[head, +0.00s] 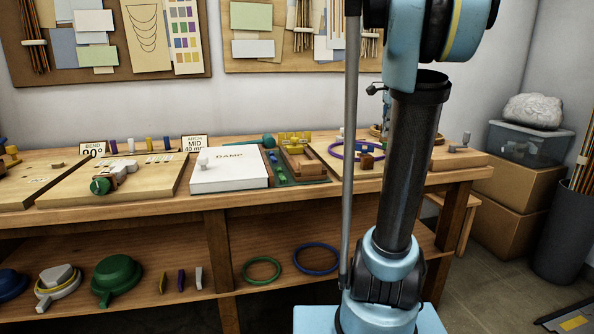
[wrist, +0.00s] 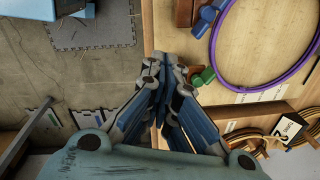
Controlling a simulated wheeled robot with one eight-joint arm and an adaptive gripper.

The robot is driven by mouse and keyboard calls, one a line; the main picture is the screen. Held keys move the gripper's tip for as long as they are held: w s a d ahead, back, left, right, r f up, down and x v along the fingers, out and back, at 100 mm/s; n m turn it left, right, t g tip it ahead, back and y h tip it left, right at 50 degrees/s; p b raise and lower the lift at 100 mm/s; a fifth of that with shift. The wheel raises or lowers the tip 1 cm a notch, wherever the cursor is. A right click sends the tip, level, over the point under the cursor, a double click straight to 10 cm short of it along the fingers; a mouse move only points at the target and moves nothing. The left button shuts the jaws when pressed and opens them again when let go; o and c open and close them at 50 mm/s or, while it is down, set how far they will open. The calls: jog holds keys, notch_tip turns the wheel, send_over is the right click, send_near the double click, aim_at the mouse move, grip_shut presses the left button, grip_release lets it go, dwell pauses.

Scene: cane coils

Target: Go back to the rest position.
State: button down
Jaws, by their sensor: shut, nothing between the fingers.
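My gripper (wrist: 164,88) shows in the wrist view with its blue fingers drawn together and nothing between them. It is above the front edge of the wooden workbench (wrist: 172,32), with bare floor (wrist: 90,75) to the left. A purple ring (wrist: 216,55) lies on the bench to the right of the fingers. A small green block (wrist: 203,77) is close beside the fingertips in the picture; I cannot tell the height gap. In the head view my arm stands in front of the bench's right part, and the gripper's fingers cannot be made out.
In the wrist view, cane coils (wrist: 238,142) and a numbered card (wrist: 289,128) lie at lower right. In the head view, a white box marked DAMP (head: 228,178) and wooden boards (head: 75,188) are on the bench. Cardboard boxes (head: 520,185) and a dark bin (head: 563,235) stand right.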

jog(key=s+a+f+n, duration=0.4)
jog(key=s+f+n, duration=0.2)
jog(key=s+f, duration=0.2)
jog(key=s+a+f+n, duration=0.4)
jog(key=s+f+n, duration=0.2)
jog(key=s+f, duration=0.2)
jog(key=s+a+f+n+t, duration=0.1)
jog(key=s+a+f+n, duration=0.3)
jog(key=s+f, duration=0.5)
notch_tip(320, 180, down, 2)
jog(key=shift+f+n, duration=0.1)
jog(key=shift+n, duration=1.1)
